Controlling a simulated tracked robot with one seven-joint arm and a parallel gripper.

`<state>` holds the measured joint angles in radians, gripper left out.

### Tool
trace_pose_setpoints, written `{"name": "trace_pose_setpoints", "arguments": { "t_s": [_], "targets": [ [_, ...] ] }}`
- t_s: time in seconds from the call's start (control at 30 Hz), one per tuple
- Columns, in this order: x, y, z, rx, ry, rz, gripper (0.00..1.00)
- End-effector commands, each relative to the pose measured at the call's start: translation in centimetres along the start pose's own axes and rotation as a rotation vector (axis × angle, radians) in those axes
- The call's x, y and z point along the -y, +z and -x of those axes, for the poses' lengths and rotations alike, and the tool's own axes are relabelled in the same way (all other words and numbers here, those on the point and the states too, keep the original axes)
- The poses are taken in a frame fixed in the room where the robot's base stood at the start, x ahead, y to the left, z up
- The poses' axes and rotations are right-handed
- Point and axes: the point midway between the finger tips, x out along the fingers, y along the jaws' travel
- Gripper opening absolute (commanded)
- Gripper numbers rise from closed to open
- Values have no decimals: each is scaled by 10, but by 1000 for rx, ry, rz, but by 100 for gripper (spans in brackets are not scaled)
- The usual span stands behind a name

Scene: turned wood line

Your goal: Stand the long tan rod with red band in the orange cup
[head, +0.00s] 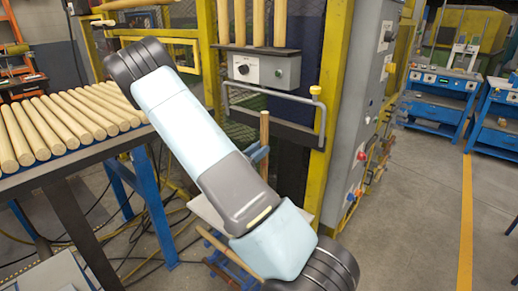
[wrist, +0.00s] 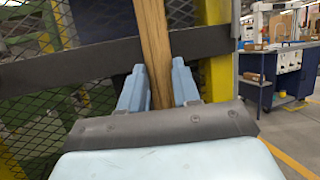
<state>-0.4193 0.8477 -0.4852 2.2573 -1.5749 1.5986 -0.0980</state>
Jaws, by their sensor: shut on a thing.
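My gripper (wrist: 159,85) shows in the wrist view with its two blue fingers on either side of a tan wooden rod (wrist: 153,40), shut on it. The rod runs up out of the top of that view, nearly upright. In the head view the upper part of the rod (head: 264,130) stands up behind my arm, with a blue finger (head: 258,154) beside it. I see no red band on the visible part, and the lower part is hidden by my arm. The orange cup is not visible in either view.
A table at the left holds a row of several pale rods (head: 70,120). A yellow-framed machine with a grey control box (head: 265,70) stands behind. A pale board (head: 207,213) and another slanting tan rod (head: 220,245) show low beside my arm. Floor at right is open.

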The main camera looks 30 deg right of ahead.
Motion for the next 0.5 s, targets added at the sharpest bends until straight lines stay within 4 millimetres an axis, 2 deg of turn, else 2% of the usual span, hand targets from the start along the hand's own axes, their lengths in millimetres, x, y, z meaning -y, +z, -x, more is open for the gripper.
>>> {"name": "trace_pose_setpoints", "arguments": {
  "t_s": [0.5],
  "targets": [
    [0, -15, 6, 0, 0, 0, 0]
  ]
}}
